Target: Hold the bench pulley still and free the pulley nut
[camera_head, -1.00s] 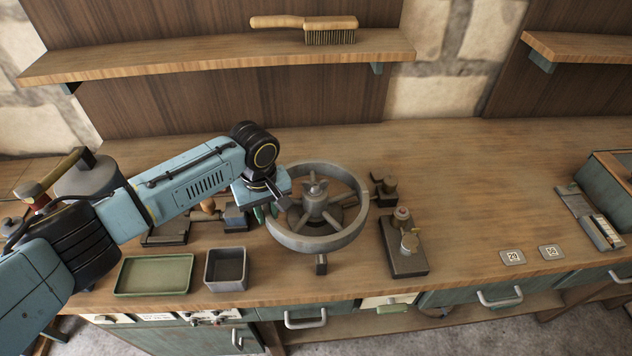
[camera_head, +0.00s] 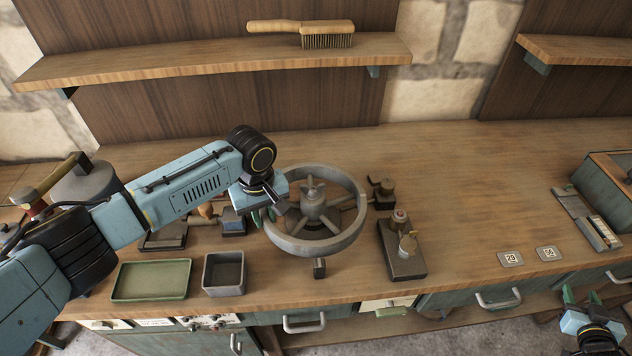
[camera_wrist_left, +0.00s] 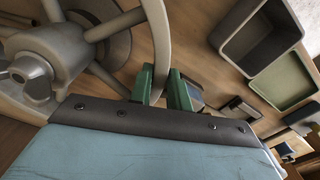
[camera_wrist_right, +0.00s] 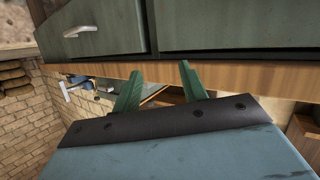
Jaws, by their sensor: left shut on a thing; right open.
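The pulley nut (camera_head: 311,184) shows small and grey on top of the central hub; the hub also shows in the left wrist view (camera_wrist_left: 32,76). My left gripper (camera_head: 263,213) is shut on the pulley's left rim, and the rim passes between its green fingers in the left wrist view (camera_wrist_left: 163,80). My right gripper (camera_head: 579,299) is open and empty at the lower right, in front of the bench. Its spread fingers show in the right wrist view (camera_wrist_right: 158,88).
A dark block with upright fittings (camera_head: 404,262) stands right of the pulley. A green tray (camera_head: 151,296) and a grey bin (camera_head: 224,291) are at the front left. The bench right of the pulley is mostly clear.

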